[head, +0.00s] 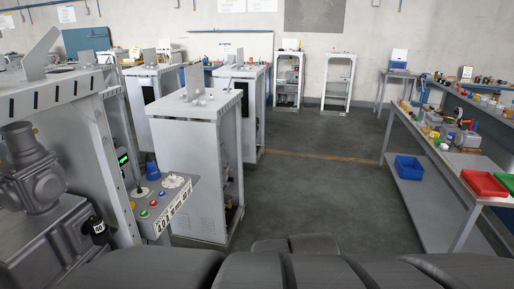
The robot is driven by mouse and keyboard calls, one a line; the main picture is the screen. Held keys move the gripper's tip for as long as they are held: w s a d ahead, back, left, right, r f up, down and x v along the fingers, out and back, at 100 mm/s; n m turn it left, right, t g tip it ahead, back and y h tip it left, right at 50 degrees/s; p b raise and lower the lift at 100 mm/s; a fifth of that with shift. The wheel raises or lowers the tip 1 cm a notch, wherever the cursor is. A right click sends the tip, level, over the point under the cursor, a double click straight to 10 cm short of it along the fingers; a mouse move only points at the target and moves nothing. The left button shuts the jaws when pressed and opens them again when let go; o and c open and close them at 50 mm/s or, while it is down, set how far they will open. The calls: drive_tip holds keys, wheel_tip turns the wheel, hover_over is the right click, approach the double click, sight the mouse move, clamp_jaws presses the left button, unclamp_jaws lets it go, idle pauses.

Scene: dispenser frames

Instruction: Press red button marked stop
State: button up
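A control panel (178,196) juts out from the grey machine (100,130) at the left in the head view. A small red button (154,203) sits on its sloped face, between a green one and a blue one. Any stop marking is too small to read. A blue knob (152,170) and a small joystick (140,189) stand on the panel's top. My gripper is not in view, and nothing is seen touching the buttons.
A grey cabinet (185,170) stands close behind the panel, with more cabinets beyond. A workbench (440,150) at the right holds a red bin (484,183) and many small parts, with a blue bin (409,167) on its lower shelf. The floor (310,200) between is clear.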

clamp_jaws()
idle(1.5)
